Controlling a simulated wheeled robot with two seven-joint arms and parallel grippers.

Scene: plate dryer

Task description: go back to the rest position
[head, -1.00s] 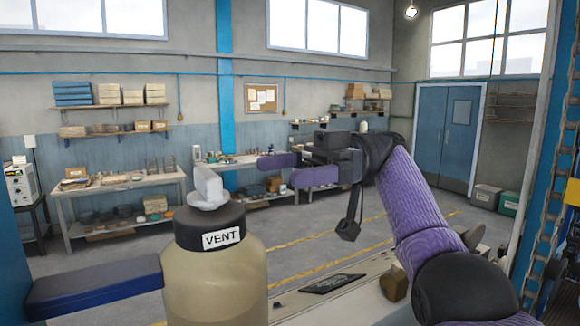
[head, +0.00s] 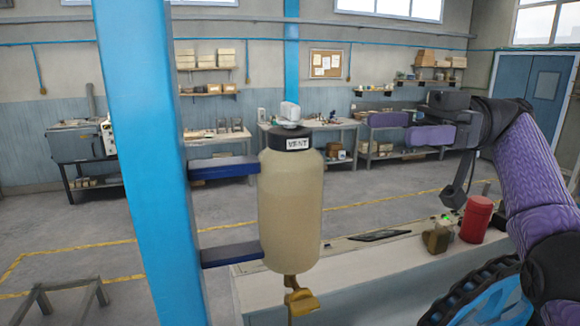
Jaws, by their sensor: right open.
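My right gripper (head: 384,127) comes in from the right, with two purple fingers pointing left and a gap between them. It is open and empty, held in the air above the far part of the bench and right of the vessel. The plate dryer's tall cream vessel (head: 290,215) hangs on a blue post. It has a black cap labelled VENT and a white tap (head: 290,112) on top. A brass valve with a yellow handle (head: 301,302) is at its bottom. My left gripper is not in view.
The blue post (head: 150,160) with two dark blue brackets (head: 228,252) stands left of the vessel. A red canister (head: 477,220) and a small brownish object (head: 437,238) stand on the pale bench (head: 350,285). A blue-and-black wheel (head: 490,300) is at lower right. Open floor lies at left.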

